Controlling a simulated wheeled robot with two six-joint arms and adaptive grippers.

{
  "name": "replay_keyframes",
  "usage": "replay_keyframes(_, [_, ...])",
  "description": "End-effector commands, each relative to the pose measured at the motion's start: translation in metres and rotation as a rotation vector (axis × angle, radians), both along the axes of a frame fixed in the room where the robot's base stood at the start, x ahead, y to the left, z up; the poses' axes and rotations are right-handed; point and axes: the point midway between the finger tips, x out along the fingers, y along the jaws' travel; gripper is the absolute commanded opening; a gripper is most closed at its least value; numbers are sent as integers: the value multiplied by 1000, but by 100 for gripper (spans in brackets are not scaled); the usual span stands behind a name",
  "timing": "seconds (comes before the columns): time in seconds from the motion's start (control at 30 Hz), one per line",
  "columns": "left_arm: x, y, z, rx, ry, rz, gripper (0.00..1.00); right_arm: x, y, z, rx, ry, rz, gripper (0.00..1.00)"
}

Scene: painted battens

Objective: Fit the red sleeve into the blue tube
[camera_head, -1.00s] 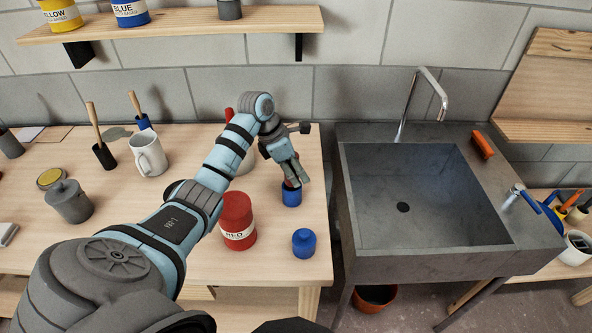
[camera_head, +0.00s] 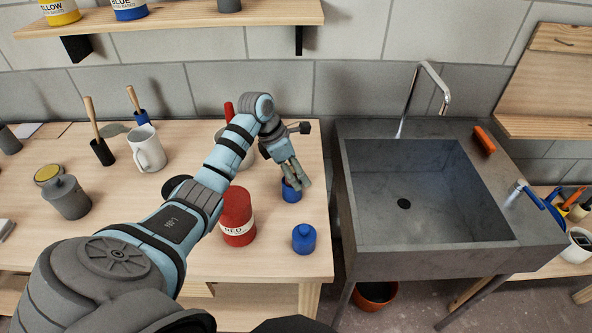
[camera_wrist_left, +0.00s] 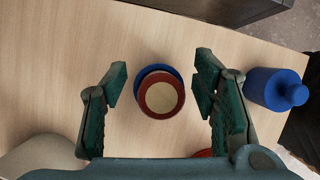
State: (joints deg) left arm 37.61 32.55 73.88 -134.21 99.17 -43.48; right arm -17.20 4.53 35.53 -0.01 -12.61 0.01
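The blue tube (camera_head: 291,190) stands upright on the bench near its right edge; its rim also shows in the left wrist view (camera_wrist_left: 150,69). The red sleeve (camera_wrist_left: 163,114) shows there as a ring with a pale middle, over the tube's mouth and slightly off-centre from the rim. How deep it sits in the tube I cannot tell. My left gripper (camera_head: 298,177) is just above the tube. Its green pads (camera_wrist_left: 165,95) are apart, one on each side of the sleeve, with gaps between. My right gripper is not in view.
A blue knobbed container (camera_head: 304,239) stands close in front of the tube. A red can (camera_head: 237,218) is to the left, beside my arm. A white mug (camera_head: 147,149) stands further left. The sink (camera_head: 420,195) lies beyond the bench's right edge.

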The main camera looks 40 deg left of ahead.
Motion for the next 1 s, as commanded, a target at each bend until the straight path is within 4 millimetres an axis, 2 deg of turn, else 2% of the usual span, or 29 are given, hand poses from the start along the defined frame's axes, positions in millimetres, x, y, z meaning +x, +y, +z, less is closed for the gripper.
replay_keyframes(0.17, [0, 0, 1, 0, 0, 0, 54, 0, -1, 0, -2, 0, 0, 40])
replay_keyframes(0.27, [-2, 3, 8, 1, -2, 1, 54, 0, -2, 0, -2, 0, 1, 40])
replay_keyframes(0.37, [-7, 9, 27, 4, -4, 0, 54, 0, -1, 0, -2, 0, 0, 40])
replay_keyframes(0.6, [-26, 26, 88, 3, -3, 1, 54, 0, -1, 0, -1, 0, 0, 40])
replay_keyframes(0.7, [-30, 30, 103, 0, -1, 0, 54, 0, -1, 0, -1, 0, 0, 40])
replay_keyframes(0.8, [-33, 32, 110, 0, 0, 1, 54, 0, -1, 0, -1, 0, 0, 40])
replay_keyframes(1.0, [-33, 32, 111, -1, 1, 0, 54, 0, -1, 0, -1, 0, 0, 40])
